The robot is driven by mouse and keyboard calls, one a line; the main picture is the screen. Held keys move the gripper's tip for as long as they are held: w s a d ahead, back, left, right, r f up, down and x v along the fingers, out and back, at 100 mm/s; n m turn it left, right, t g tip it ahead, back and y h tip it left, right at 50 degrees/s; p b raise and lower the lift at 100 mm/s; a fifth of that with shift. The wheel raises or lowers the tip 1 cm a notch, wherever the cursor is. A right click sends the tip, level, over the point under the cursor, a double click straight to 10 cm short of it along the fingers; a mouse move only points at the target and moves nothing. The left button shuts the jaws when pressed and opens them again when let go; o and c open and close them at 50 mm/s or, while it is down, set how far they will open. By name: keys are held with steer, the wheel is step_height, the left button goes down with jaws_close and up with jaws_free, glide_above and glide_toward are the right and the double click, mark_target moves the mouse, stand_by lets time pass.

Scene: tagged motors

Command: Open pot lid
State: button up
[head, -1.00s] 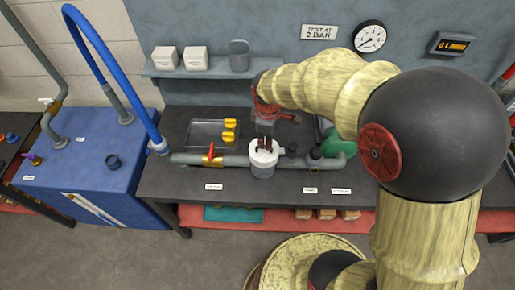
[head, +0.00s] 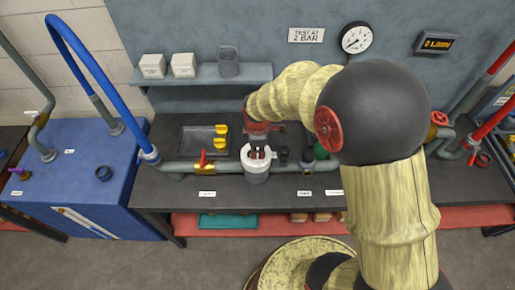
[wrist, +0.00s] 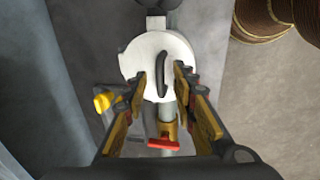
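The white pot (head: 256,177) stands in the pipe line along the front of the dark bench in the head view. In the wrist view its round white lid (wrist: 142,57) is seen from above, with a dark curved handle (wrist: 162,76) across its middle. My gripper (wrist: 160,77) is open, with one finger on each side of the handle and gaps between. In the head view my gripper (head: 258,153) points down over the pot and hides part of the lid. I cannot tell whether the fingertips touch the lid.
A red-handled valve (head: 203,160) sits on the pipe left of the pot. A tray (head: 198,142) with yellow parts (head: 221,136) lies behind it. A dark fitting (head: 282,155) is close right of the pot. A blue tank (head: 75,170) stands left; a shelf (head: 205,75) hangs behind.

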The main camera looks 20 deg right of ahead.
steer(key=c, duration=0.4)
jaws_close()
stand_by(0.5)
